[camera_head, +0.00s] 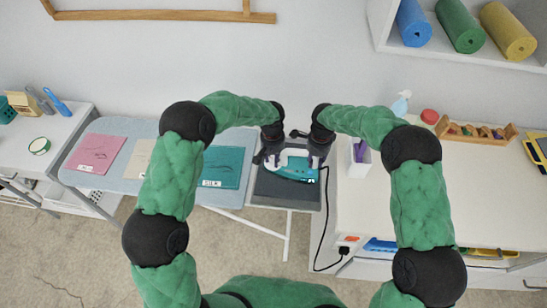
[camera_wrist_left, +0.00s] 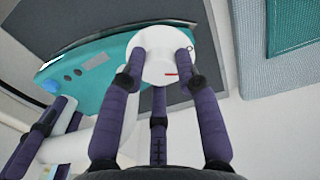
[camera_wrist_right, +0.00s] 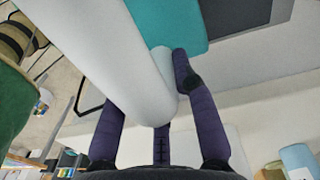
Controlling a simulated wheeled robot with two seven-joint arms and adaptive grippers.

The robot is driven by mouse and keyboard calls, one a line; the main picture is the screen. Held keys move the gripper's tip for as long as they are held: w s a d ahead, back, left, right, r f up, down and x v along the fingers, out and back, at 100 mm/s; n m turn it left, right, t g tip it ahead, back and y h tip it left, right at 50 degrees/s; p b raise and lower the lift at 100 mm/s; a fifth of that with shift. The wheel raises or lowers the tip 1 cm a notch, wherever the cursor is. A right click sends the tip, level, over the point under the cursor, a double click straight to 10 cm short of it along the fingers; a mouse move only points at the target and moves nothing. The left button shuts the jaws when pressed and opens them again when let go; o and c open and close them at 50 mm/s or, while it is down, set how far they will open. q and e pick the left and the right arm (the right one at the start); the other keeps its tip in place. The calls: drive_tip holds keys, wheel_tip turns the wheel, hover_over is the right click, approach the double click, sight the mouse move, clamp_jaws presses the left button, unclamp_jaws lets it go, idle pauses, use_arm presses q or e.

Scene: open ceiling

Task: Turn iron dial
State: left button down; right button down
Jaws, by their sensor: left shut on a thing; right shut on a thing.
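The teal and white iron (camera_head: 297,168) rests on the dark grey pad (camera_head: 270,187) at the end of the ironing board. My left gripper (camera_head: 270,157) is at its left end. In the left wrist view the left fingers (camera_wrist_left: 160,62) close around a white round dial (camera_wrist_left: 158,68) with a small red mark. My right gripper (camera_head: 315,155) is at the iron's right side. In the right wrist view its fingers (camera_wrist_right: 155,90) are shut on the long white handle (camera_wrist_right: 105,50), which hides the left finger's tip. The teal body (camera_wrist_left: 90,65) shows small buttons.
The ironing board (camera_head: 115,125) holds pink, cream and teal folded cloths. A black cord (camera_head: 325,215) hangs to a plug at the right table (camera_head: 440,195). A white box with purple things (camera_head: 360,158) stands right of the iron. A wooden rack (camera_head: 475,132) sits farther right.

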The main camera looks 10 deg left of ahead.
sight(272, 159)
use_arm(q)
drive_tip(key=shift+s+f+m, duration=0.15)
drive_tip(key=shift+m, duration=1.75)
drive_tip(key=shift+a, duration=0.1)
drive_tip(key=c, duration=0.9)
unclamp_jaws()
drive_tip(key=shift+r, duration=0.4)
wheel_tip(272, 159, up, 11)
drive_tip(key=shift+r, duration=0.15)
drive_tip(key=shift+a, duration=0.1)
